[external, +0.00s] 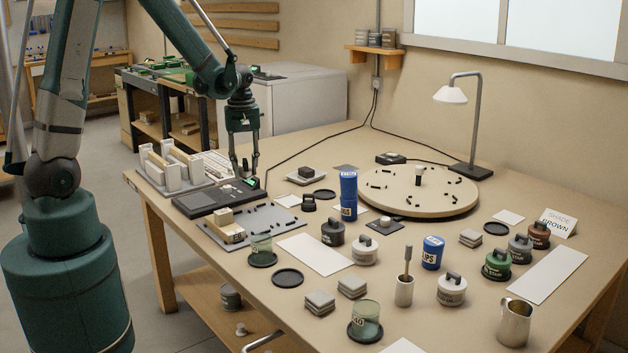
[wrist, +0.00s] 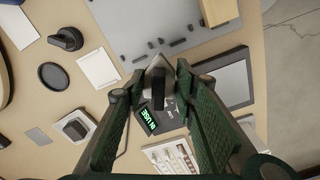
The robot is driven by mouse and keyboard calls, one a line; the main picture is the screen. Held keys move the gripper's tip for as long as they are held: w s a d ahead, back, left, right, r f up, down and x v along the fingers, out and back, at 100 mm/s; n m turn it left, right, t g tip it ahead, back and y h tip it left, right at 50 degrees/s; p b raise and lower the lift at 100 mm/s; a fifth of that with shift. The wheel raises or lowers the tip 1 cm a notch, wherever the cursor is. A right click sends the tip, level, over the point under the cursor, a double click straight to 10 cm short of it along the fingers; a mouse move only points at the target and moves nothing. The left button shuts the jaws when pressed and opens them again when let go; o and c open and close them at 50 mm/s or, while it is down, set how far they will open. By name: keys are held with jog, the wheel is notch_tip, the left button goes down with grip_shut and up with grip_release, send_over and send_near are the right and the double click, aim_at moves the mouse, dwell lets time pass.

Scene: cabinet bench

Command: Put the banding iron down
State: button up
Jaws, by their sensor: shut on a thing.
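The banding iron (wrist: 158,88), with a dark handle and a pointed silver sole, is between my gripper's fingers in the wrist view. My gripper (external: 246,172) points down near the back left of the bench and is shut on the iron; its fingertips (wrist: 159,76) lie either side of the handle. Just under it is a black block with a lit green "IN USE" sign (wrist: 149,121). The block joins a dark tray with a grey panel (external: 194,202). In the external view the fingers largely hide the iron, and I cannot tell whether it touches the block.
A grey board (external: 262,222) with small black pieces and a wooden block lies in front. A pale rack (external: 172,163) stands behind on the left. A blue canister stack (external: 348,196), a black lidded pot (external: 309,203) and a round turntable (external: 400,201) stand to the right.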

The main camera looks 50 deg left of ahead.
jog(key=w+d+m, duration=0.3)
jog(key=w+d, duration=0.3)
jog(key=d, duration=0.7)
jog(key=m+p, duration=0.1)
jog(key=m, duration=0.9)
send_over(382, 276)
notch_tip(382, 276, down, 2)
jog(key=shift+f, duration=0.1)
jog(key=shift+a+f, duration=0.1)
jog(key=shift+f, duration=0.05)
jog(key=shift+f+b, duration=0.4)
jog(key=shift+f, duration=2.6)
jog(key=shift+f, duration=0.1)
jog(key=shift+f+b, duration=0.4)
jog(key=shift+f, duration=1.35)
jog(key=shift+c, duration=0.7)
